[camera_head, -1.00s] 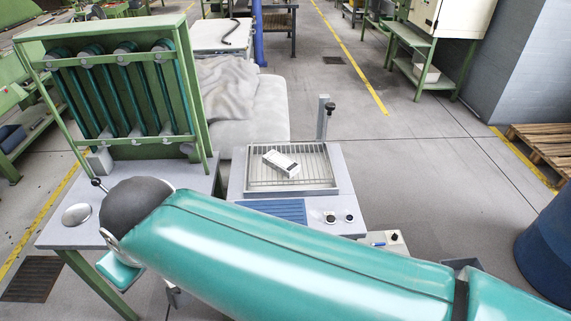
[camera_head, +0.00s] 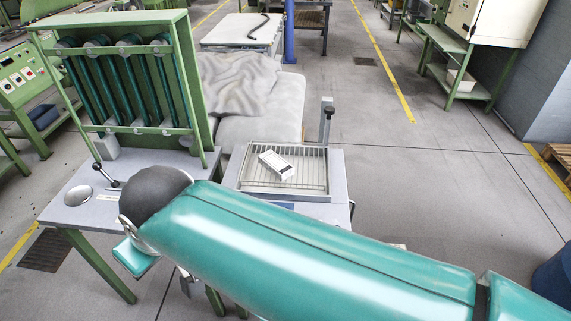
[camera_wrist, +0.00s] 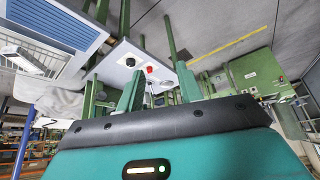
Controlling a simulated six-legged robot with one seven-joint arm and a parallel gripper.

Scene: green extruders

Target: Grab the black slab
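I cannot make out a plainly black slab in either view. A small white box with dark markings (camera_head: 276,164) lies aslant on the wire rack of a metal tray (camera_head: 252,188), on the grey stand beyond my arm. A white thing on the rack at the left edge of the wrist view (camera_wrist: 22,60) looks like the same box. My gripper (camera_wrist: 159,72) shows in the wrist view with two green fingers apart and nothing seen between them. It is away from the box.
A green rack with teal tubes (camera_head: 130,85) stands on a grey table (camera_head: 75,185) at left. An upright post (camera_head: 326,120) rises at the stand's right corner. A cloth-covered block (camera_head: 262,110) is behind. The floor at right (camera_head: 430,180) is fairly clear.

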